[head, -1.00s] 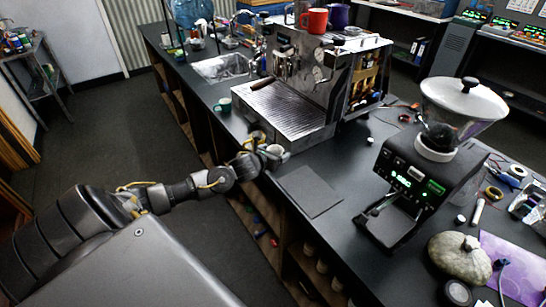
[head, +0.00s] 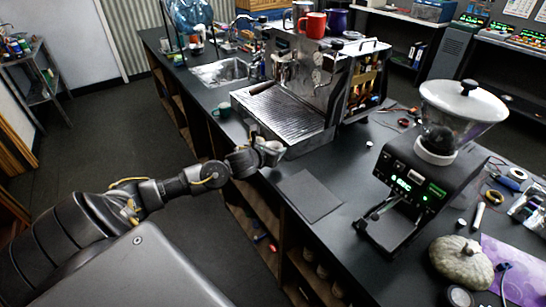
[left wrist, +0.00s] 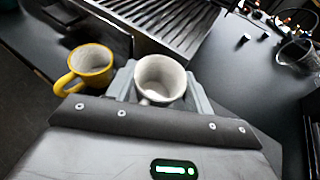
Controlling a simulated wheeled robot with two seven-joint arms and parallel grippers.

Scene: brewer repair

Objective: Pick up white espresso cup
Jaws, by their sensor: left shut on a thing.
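The white espresso cup (left wrist: 160,80) is upright between the two fingers of my left gripper (left wrist: 162,88) in the left wrist view. The gripper is shut on it. In the head view the cup (head: 271,150) is small, at the end of my left gripper (head: 264,148), by the counter's edge in front of the espresso machine. I cannot tell how far it is above the counter. My right gripper is not in view.
A yellow cup (left wrist: 90,62) stands just left of the gripper. The espresso machine's drip tray (head: 280,108) lies behind it. A green cup (head: 222,109) is farther left. A dark flat mat (head: 310,194) and the grinder (head: 405,190) are to the right.

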